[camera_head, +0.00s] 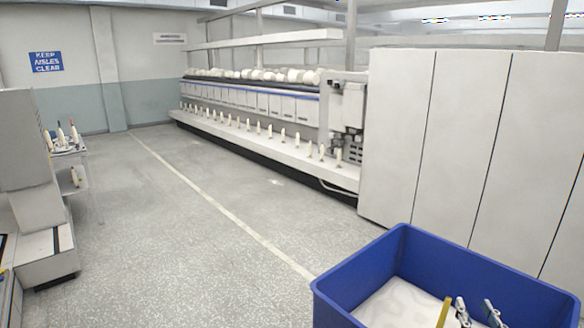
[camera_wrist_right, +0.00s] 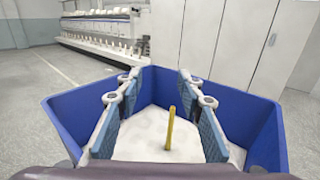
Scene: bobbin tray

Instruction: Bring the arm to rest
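My right gripper (camera_head: 478,310) shows at the bottom right of the head view, in front of or over the inside of the blue bin (camera_head: 350,264). In the right wrist view its two blue-padded fingers (camera_wrist_right: 159,92) stand well apart with nothing between the pads, so it is open and empty. Past and below the fingers the same bin (camera_wrist_right: 75,112) shows, with a pale floor or lining. A thin yellow stick-like thing (camera_wrist_right: 170,128) stands upright in it; it also shows in the head view (camera_head: 445,312), left of the fingers. My left gripper is not in view.
Tall pale cabinets (camera_head: 455,150) stand behind the bin. A long spinning machine (camera_head: 260,125) with several bobbins runs along the back. A small trolley (camera_head: 70,150) with bobbins and grey equipment (camera_head: 30,180) stand at left. The speckled floor (camera_head: 170,240) between is clear.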

